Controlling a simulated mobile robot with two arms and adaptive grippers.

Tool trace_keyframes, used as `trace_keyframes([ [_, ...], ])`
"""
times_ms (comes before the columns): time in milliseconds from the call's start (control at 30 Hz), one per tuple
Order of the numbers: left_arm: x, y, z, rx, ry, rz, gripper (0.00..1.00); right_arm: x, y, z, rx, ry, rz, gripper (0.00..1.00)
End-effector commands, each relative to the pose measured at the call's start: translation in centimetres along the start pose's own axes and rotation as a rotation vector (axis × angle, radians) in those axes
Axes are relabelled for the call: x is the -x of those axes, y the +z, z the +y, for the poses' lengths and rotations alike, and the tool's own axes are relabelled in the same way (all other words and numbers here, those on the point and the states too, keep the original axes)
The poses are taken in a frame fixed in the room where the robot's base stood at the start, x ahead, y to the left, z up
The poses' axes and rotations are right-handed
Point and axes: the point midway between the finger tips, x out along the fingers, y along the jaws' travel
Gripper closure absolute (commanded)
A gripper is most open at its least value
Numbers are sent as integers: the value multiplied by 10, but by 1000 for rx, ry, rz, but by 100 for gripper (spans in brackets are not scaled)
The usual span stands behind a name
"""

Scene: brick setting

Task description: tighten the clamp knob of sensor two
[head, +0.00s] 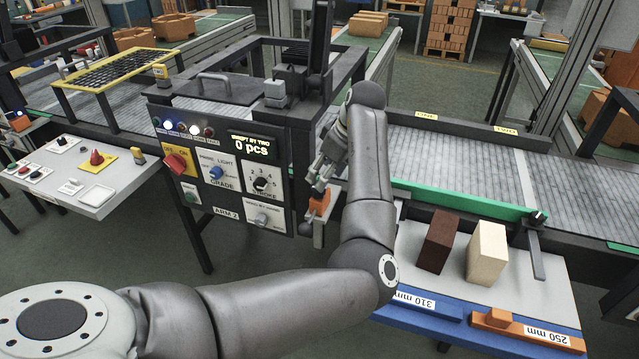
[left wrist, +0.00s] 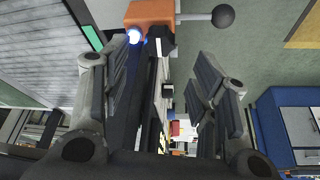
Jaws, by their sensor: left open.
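My left gripper (head: 322,172) reaches over the gap between the control panel and the conveyor, pointing down. An orange sensor (head: 319,203) sits just below its fingers in the head view. The left wrist view shows the orange sensor (left wrist: 150,12) at the top edge, with a lit bluish-white spot on it. A black ball knob (left wrist: 222,16) on a short grey rod sticks out to its right. My left gripper (left wrist: 160,66) is open there, fingers wide apart, with the sensor and knob beyond the fingertips. I cannot read which sensor number this is. My right gripper is not in view.
The control panel (head: 218,170) stands close left of the gripper. The conveyor (head: 460,165) with a green rail (head: 460,204) runs right. Brown (head: 437,241) and cream (head: 487,254) blocks stand on a light table. A small side table (head: 50,165) is at left.

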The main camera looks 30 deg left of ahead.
Motion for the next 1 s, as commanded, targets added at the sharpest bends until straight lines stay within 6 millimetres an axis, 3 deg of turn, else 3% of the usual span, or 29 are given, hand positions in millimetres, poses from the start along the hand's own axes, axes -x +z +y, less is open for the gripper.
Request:
trace_keyframes([
  [300, -51, 0, 0, -1, 0, -1, 46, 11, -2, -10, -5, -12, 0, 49],
  [733, -62, 0, 0, 0, 1, 0, 46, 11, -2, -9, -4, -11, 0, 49],
  [1000, -62, 0, 0, 0, 1, 0, 80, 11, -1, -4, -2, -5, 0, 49],
])
